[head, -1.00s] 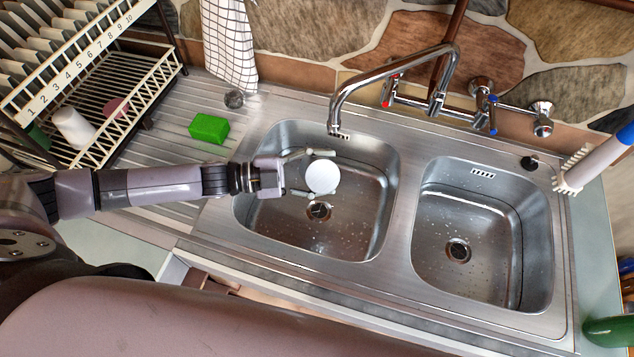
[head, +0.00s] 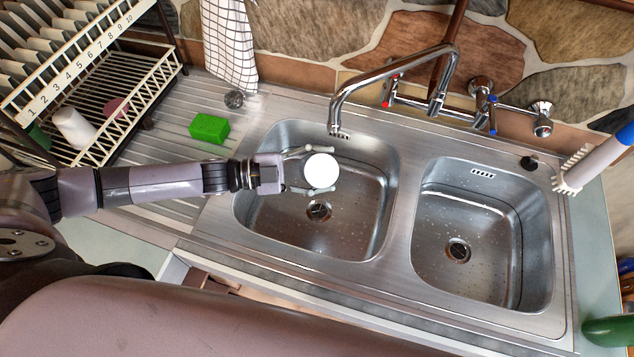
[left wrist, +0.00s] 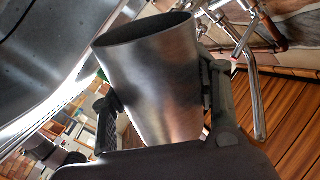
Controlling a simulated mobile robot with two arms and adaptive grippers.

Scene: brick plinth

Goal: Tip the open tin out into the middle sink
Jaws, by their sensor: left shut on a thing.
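My left gripper (head: 318,172) is shut on the tin (head: 321,170) and holds it above the left one of two sink basins (head: 372,225). In the head view, a bright white round end of the tin faces up at the camera. In the left wrist view, the tin (left wrist: 155,80) is a tapered grey metal cup between the two fingers. Its wide dark rim points toward the steel sink at the top of that picture, so the tin looks upturned. No contents show coming out. My right gripper is out of view.
A chrome tap (head: 395,70) arches over the left basin's back edge, near the tin. The right basin (head: 480,240) is empty. A green sponge (head: 209,128) lies on the drainboard beside a dish rack (head: 120,110). A brush (head: 600,160) stands at the right.

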